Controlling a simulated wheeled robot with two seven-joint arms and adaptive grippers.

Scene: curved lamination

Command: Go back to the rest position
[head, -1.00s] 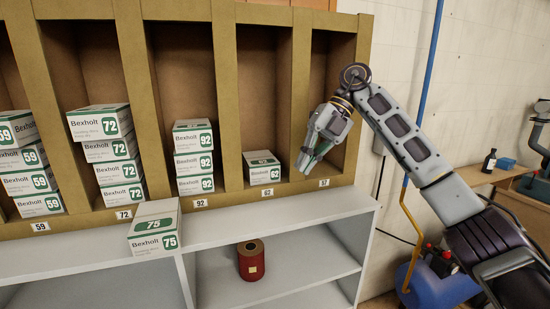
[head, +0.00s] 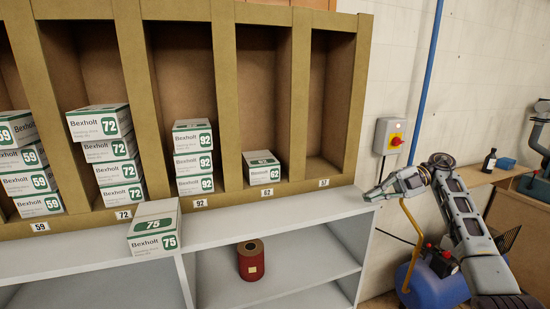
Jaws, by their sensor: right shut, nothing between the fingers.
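My right gripper (head: 378,193) is shut and empty. It is at the right end of the grey shelf unit (head: 290,222), close to its top corner, and I cannot tell if it touches. My right arm bends back to the lower right. My left gripper is not in view.
A brown pigeonhole rack (head: 300,90) holds Bexholt boxes; its rightmost slot, 57, is empty. A box marked 75 (head: 154,229) lies on the shelf top before it. A dark red roll (head: 251,260) stands below. A switch box (head: 390,136), blue pipe (head: 427,80) and blue compressor (head: 430,285) are at right.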

